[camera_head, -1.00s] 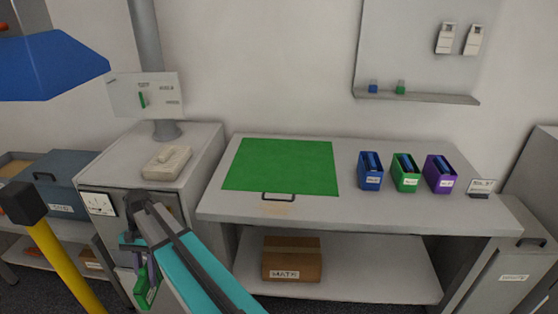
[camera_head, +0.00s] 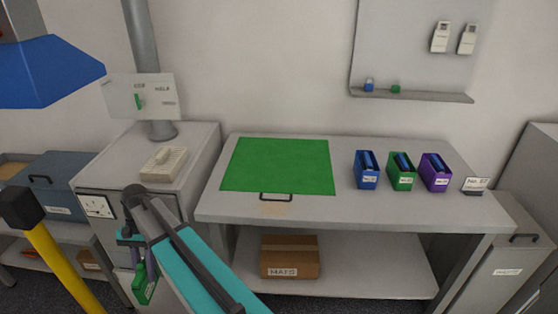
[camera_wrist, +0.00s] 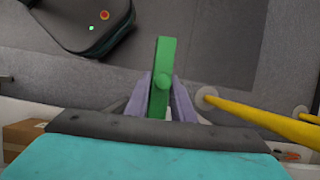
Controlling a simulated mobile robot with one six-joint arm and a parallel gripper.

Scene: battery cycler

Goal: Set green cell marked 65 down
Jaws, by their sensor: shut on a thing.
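My gripper (camera_wrist: 162,100) is shut on a green cell (camera_wrist: 164,52), seen in the wrist view with one purple finger on each side of it. In the head view the green cell (camera_head: 142,287) hangs low at the left, in front of the grey cabinet and below the bench top. No marking can be read on the cell. The green mat (camera_head: 278,166) lies flat and bare on the bench, up and to the right of my gripper.
Blue (camera_head: 367,170), green (camera_head: 402,171) and purple (camera_head: 434,173) bins stand on the bench's right side. A beige device (camera_head: 163,163) sits on the cabinet. A yellow post (camera_head: 62,262) stands at left. A dark case with lights (camera_wrist: 88,25) shows in the wrist view.

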